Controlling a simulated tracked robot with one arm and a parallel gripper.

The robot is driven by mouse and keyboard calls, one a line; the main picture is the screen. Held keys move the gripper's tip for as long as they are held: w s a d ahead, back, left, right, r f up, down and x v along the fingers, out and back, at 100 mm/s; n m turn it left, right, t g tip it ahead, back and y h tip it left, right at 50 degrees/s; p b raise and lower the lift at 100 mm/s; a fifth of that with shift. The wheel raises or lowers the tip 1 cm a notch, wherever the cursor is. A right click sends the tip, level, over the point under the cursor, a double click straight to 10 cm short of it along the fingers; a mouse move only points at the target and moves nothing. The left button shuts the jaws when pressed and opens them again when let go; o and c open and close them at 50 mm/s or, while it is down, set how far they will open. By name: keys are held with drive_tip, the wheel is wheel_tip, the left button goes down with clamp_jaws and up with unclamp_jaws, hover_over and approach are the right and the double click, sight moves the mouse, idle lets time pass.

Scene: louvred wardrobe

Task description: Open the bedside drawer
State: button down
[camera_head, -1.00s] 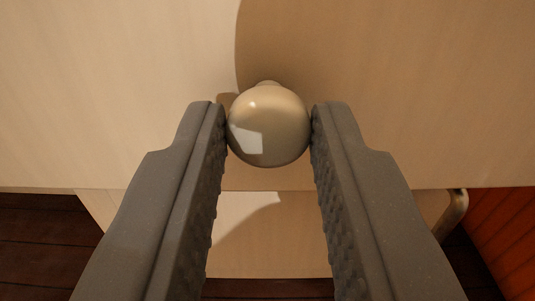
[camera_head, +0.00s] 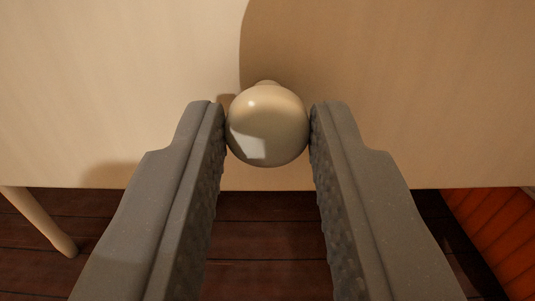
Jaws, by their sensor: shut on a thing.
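A round, pale, glossy knob (camera_head: 267,125) sits on a short stem on the pale wooden drawer front (camera_head: 120,90). My gripper (camera_head: 267,127) is shut on the knob, with one grey ridged finger touching each side. The drawer front fills the upper part of the view, and its lower edge runs across below the knob. The top and side edges of the front are out of view. I cannot tell from this view how far the drawer stands out.
A tapered pale leg (camera_head: 42,224) slants down at the lower left. Dark plank floor (camera_head: 265,245) lies below the drawer front. An orange-red slatted panel (camera_head: 500,240) stands at the lower right.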

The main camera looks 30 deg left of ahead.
drive_tip(key=shift+d, duration=0.1)
drive_tip(key=c, duration=1.2)
unclamp_jaws()
drive_tip(key=shift+s, duration=0.2)
drive_tip(key=p+v, duration=0.5)
drive_tip(key=v, duration=0.8)
drive_tip(key=shift+s+d, duration=0.1)
drive_tip(key=shift+s, duration=0.05)
